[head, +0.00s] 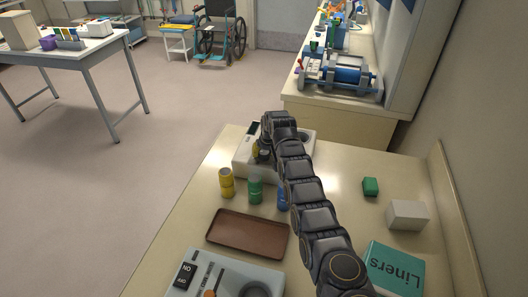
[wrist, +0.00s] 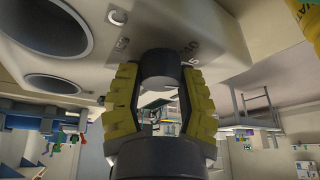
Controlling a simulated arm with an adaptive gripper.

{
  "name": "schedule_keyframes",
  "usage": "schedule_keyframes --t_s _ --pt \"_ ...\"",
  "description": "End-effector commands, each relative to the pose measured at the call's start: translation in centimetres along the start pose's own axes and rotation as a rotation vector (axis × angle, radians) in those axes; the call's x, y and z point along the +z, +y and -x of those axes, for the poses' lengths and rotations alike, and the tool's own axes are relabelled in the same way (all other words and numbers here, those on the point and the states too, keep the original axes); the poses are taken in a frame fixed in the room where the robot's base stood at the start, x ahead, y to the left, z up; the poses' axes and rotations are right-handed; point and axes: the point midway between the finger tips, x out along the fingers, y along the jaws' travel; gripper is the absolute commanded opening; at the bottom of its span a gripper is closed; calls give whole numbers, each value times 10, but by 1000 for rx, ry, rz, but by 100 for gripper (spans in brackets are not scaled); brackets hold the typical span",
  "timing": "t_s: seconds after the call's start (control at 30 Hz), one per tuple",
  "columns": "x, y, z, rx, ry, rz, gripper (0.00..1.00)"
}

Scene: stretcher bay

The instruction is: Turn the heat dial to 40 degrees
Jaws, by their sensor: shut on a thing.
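The heat dial is a dark round knob (wrist: 160,66) on the pale face of a warmer unit (wrist: 215,35) in the wrist view. My gripper (wrist: 160,92) has its yellow-green pads closed on both sides of the knob. There the arm and gripper hide the dial.
Yellow (head: 227,182) and green (head: 255,191) cylinders and a partly hidden blue one stand before the unit. A brown tray (head: 247,234), grey switch box (head: 240,281), green block (head: 370,186), white box (head: 407,215) and teal Liners box (head: 394,270) share the table.

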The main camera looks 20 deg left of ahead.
Motion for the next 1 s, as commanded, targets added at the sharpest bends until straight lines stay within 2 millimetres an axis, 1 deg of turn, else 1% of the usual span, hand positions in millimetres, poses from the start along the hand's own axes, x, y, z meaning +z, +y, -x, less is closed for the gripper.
schedule_keyframes --t_s 0.03,0.1,0.43,0.57,0.77,0.93,1.0 --pt "0 2 -2 3 1 -2 42" --pt "1 2 -1 3 0 -3 69" --pt "0 1 0 1 0 -3 69" --pt "-1 1 4 -2 1 -5 69" --pt "-2 1 18 -7 0 -8 69" --pt "0 4 32 7 2 -2 69" --pt "-1 2 43 3 2 -1 69"
